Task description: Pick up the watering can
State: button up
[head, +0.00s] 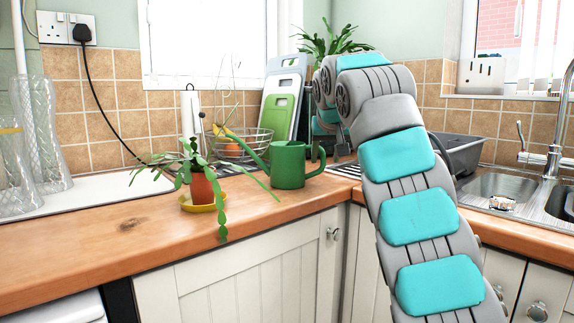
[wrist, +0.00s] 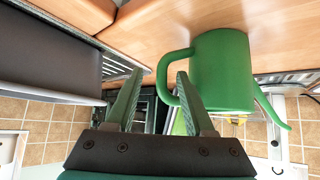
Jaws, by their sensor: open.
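The green watering can (head: 288,166) stands upright on the wooden worktop (head: 110,235) near its corner. Its spout points left and its handle points right, towards my arm. In the wrist view the can (wrist: 222,70) appears upside down, right of centre, with its handle (wrist: 163,77) towards the left. My gripper (wrist: 160,72) is open. The outer part of the handle appears between the two fingertips, and the right finger overlaps the handle's loop. I cannot tell whether either finger touches it. In the head view my arm mostly hides the gripper.
A potted cactus (head: 202,188) on a yellow saucer stands left of the can, its stems reaching towards it. Behind are a wire fruit basket (head: 250,143) and chopping boards (head: 284,95). A grey basin (head: 460,152) and the sink (head: 500,186) are to the right. The front-left worktop is clear.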

jog(key=x, duration=0.7)
jog(key=shift+p, duration=0.4)
grip_shut()
dwell(1.0)
